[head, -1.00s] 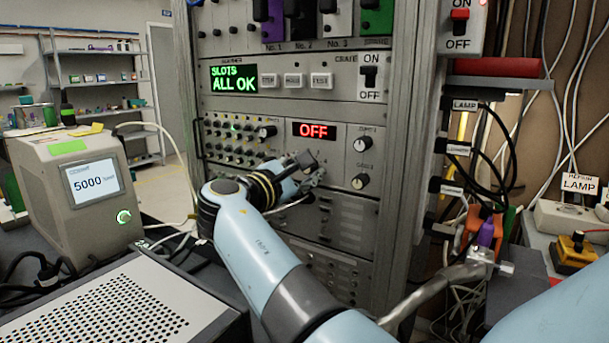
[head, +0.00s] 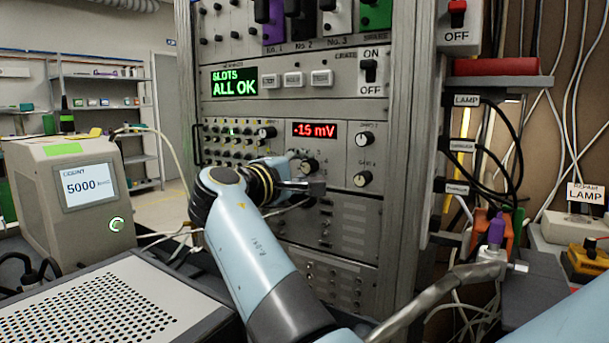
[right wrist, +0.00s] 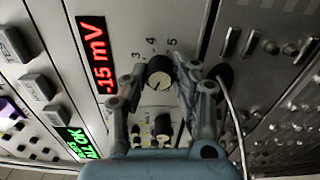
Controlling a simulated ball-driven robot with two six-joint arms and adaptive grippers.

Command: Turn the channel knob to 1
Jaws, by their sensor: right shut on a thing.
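The channel knob (head: 309,165), dark with a pale cap, sits under the red display (head: 315,130) on the rack panel. In the right wrist view the knob (right wrist: 159,72) shows between my fingertips, with 3, 4 and 5 printed around it. Its pointer setting is too small to tell. The display reads about "-15 mV"; its decimal point is unclear. My right gripper (head: 308,177) is shut on the knob, one finger below it and the other above, partly hidden. It also shows in the right wrist view (right wrist: 160,70). My left gripper is out of view.
Two more knobs (head: 366,139) (head: 363,179) stand just right of the display. Rows of small knobs (head: 230,138) lie to the left. Lamp-labelled cables (head: 490,115) hang right of the rack. A beige counter box (head: 85,190) stands at left.

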